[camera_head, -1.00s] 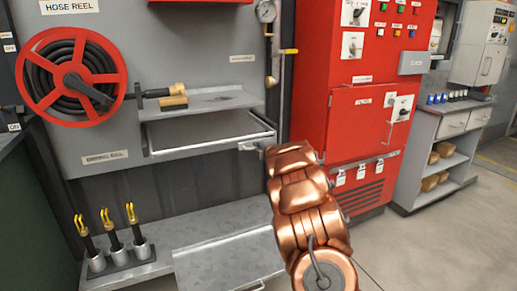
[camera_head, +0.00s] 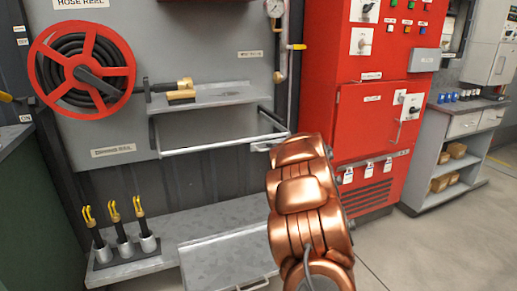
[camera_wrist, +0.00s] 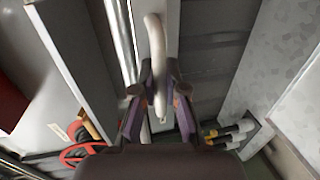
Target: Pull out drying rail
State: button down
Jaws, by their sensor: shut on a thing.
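The drying rail (camera_head: 215,146) is a metal bar frame under the grey shelf on the wall panel. Its front bar stands out from the panel, and a side bar (camera_head: 274,120) runs back to the panel at the right. In the wrist view, a pale curved handle (camera_wrist: 157,35) passes between the fingers of my gripper (camera_wrist: 159,82), which is shut on it. A shiny bar (camera_wrist: 126,40) runs alongside. In the head view, my copper arm covers most of the gripper at the rail's right end.
A grey shelf (camera_head: 215,95) with a brass nozzle (camera_head: 181,91) lies above the rail, right of the red hose reel (camera_head: 82,70). Below is a low metal bench (camera_head: 215,214) with several yellow-tipped tools at left. A red cabinet (camera_head: 365,115) stands close on the right.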

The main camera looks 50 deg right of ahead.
jog(key=f+v, duration=0.2)
jog(key=v, duration=1.1)
jog(key=shift+s+a+f+b, duration=0.15)
jog(key=shift+s+f+b, duration=0.05)
jog(key=shift+f+b, duration=0.2)
jog(key=c, duration=1.5)
grip_release()
jog(key=v, duration=1.2)
jog(key=shift+w, duration=0.1)
